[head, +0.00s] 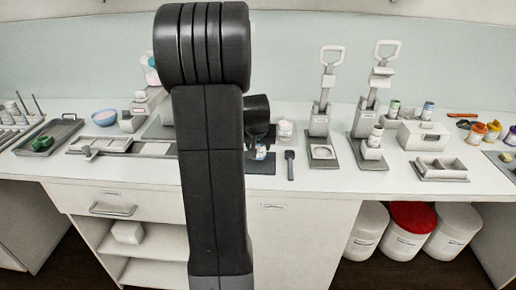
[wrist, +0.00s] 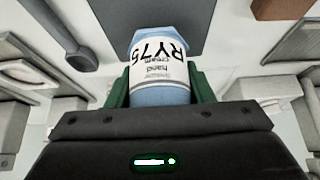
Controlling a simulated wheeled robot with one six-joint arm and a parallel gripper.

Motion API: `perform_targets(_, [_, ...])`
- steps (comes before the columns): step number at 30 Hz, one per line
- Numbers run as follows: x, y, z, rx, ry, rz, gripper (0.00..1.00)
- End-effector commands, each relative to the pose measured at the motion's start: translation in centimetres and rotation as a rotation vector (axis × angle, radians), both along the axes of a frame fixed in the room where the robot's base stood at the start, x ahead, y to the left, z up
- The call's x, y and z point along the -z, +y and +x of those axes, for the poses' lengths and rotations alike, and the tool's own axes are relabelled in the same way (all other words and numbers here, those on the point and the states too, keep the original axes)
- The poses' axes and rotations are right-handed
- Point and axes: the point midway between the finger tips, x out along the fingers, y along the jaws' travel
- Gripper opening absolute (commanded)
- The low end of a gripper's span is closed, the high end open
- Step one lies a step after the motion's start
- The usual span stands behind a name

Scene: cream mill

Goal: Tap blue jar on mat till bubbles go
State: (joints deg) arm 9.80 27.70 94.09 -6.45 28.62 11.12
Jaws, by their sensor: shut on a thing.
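My gripper (wrist: 161,84) is shut on the blue jar (wrist: 160,48), its green fingers on either side of it. The jar has a white label reading "RY75 hand cream", upside down in the wrist view. In the head view a small part of the blue jar (head: 261,153) shows below my dark wrist, over the dark mat (head: 262,168). The mat (wrist: 188,14) also shows beyond the jar in the wrist view. I cannot tell whether the jar touches the mat. Bubbles in the jar cannot be made out.
A dark spatula (head: 290,165) lies right of the mat. A clear-looking jar (head: 285,131) stands behind it. Two lever presses (head: 320,120) (head: 368,119) stand farther right. A blue bowl (head: 105,117) and a tray (head: 50,134) are at left. My arm hides the middle of the counter.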

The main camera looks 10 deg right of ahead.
Motion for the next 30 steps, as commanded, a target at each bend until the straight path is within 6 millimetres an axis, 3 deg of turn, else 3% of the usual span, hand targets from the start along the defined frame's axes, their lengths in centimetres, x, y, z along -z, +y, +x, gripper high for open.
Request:
perform_targets(5, [1.0,0.0,0.0,0.0,0.0,0.0,0.18])
perform_targets(10, [3.7,0.0,0.0,0.0,0.002,0.001,0.18])
perform_targets(12, [2.8,0.0,0.0,-0.001,0.0,0.0,0.09])
perform_targets(17, [2.6,0.0,0.0,0.0,0.001,0.0,0.09])
perform_targets(25, [0.1,0.0,0.0,0.0,-0.001,0.0,0.09])
perform_targets(30, [0.1,0.0,0.0,0.0,0.001,0.0,0.09])
